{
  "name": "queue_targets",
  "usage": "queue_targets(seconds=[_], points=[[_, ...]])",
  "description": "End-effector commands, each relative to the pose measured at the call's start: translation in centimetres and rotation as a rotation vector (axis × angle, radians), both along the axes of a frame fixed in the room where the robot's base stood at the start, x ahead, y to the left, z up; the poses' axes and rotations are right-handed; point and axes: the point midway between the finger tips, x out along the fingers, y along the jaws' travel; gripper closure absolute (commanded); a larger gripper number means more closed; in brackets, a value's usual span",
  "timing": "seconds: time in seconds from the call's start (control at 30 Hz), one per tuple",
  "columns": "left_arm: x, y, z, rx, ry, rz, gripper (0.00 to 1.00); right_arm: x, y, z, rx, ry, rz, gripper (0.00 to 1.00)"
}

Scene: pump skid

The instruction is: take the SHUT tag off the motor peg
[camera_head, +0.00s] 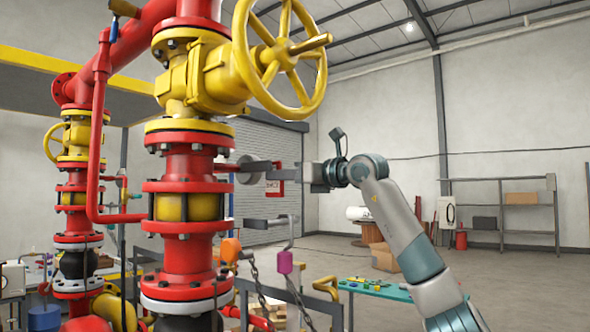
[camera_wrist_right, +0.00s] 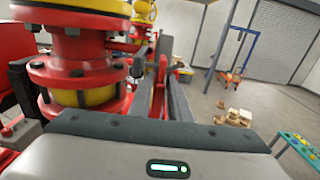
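My right gripper (camera_head: 262,171) reaches in from the right beside the red and yellow pipe stack. I see nothing held between the fingers. A small red and white piece (camera_head: 275,188) shows just below the fingers; I cannot tell whether it is the SHUT tag or something on the far wall. No lettering is readable, and I cannot pick out the motor peg. My left gripper is not in view.
The yellow handwheel (camera_head: 279,55) overhangs my right gripper. Below it are a grey hooked bar (camera_head: 268,223), an orange piece (camera_head: 231,249), a purple piece (camera_head: 285,262) and hanging chains. A green-topped table (camera_head: 378,289) stands lower right. Open floor lies beyond.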

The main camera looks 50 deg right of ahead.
Motion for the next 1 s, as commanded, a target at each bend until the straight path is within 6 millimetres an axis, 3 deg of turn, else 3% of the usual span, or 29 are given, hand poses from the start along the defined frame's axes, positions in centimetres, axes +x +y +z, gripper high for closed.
queue_targets(seconds=[0.2,0.57,0.6,0.67,1.0], points=[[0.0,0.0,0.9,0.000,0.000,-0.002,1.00,1.8,0.1,0.1,0.001,0.001,-0.001,0.83],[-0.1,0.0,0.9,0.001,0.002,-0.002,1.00,2.2,0.2,0.0,0.000,-0.001,-0.001,0.83],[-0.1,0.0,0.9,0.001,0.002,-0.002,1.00,2.2,0.2,0.0,0.000,-0.001,-0.001,0.85],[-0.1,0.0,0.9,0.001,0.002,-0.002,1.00,2.2,0.2,0.0,0.000,-0.001,-0.001,1.00],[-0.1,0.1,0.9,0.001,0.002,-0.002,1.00,2.2,0.1,0.1,0.000,-0.001,-0.001,1.00]])
